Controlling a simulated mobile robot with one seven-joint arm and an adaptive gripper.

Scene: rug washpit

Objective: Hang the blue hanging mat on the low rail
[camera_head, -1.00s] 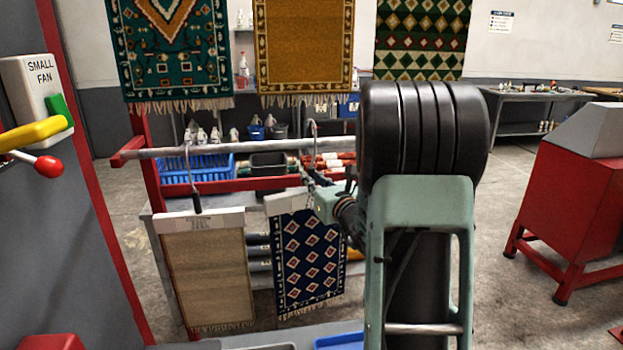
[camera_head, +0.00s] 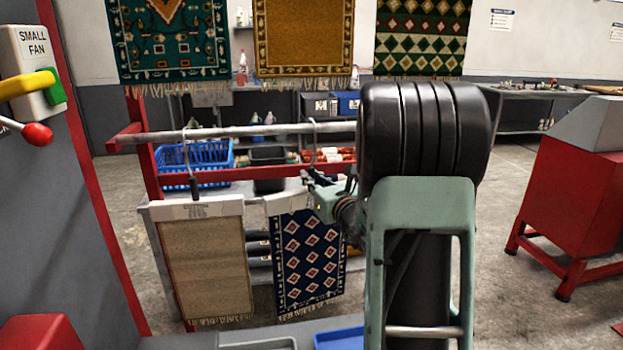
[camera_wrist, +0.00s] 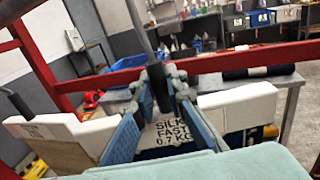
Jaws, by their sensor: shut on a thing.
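The blue hanging mat (camera_head: 310,262), dark blue with red and white diamonds, hangs from a white header bar with a metal hook (camera_head: 314,138) above it. The hook's top shows just above the low rail (camera_head: 250,130); I cannot tell whether it rests on the rail or is in front of it. My gripper (camera_head: 316,188) is shut on the hook's stem just above the header. In the wrist view my gripper (camera_wrist: 160,88) closes around the dark stem, over a white header label (camera_wrist: 172,133) reading "SILK FAST 0.7 KG". My arm hides the rail's right part.
A beige mat (camera_head: 203,268) hangs close on the left, its hook on the same rail. A red crossbar (camera_head: 220,181) runs below the rail. Behind stand a blue basket (camera_head: 205,157) and a grey bench. A fan switch box (camera_head: 38,70) is at left, a red machine (camera_head: 570,200) at right.

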